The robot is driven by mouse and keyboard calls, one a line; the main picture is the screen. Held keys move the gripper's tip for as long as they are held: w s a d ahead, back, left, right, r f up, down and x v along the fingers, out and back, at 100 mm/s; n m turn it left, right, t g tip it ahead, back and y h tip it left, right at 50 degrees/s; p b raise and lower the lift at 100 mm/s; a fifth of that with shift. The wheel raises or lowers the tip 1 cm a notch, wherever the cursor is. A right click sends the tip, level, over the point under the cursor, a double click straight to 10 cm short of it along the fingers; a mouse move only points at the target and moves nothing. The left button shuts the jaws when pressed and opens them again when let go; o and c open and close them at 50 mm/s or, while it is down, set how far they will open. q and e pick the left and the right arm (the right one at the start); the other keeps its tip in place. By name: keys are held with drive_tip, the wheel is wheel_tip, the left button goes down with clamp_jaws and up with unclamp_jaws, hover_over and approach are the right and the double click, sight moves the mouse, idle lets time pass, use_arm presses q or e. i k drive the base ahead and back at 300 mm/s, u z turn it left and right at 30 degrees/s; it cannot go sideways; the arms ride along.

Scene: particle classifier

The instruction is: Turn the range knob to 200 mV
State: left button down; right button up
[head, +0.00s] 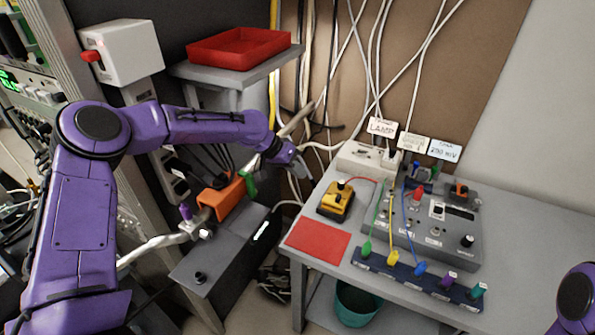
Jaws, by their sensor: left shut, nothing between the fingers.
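A grey instrument box (440,248) sits on the table at the right, with several small knobs and plugs on its top. A black knob (467,241) is near its right front corner, and a small dark display is above it. I cannot tell which knob is the range knob or read its setting. My left gripper (299,169) is shut and empty, in the air left of the table and well apart from the box. Only a purple part of my right arm shows at the lower right edge; its gripper is out of view.
A yellow-and-black device (336,201) and a red mat (318,248) lie left of the box. A dark blue strip with coloured plugs (410,277) runs along the front. Handwritten cards (445,150) stand behind. Cables hang at the back, and a red tray (238,50) sits on a shelf.

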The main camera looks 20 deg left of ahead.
sight(341, 183)
drive_tip(key=k, duration=1)
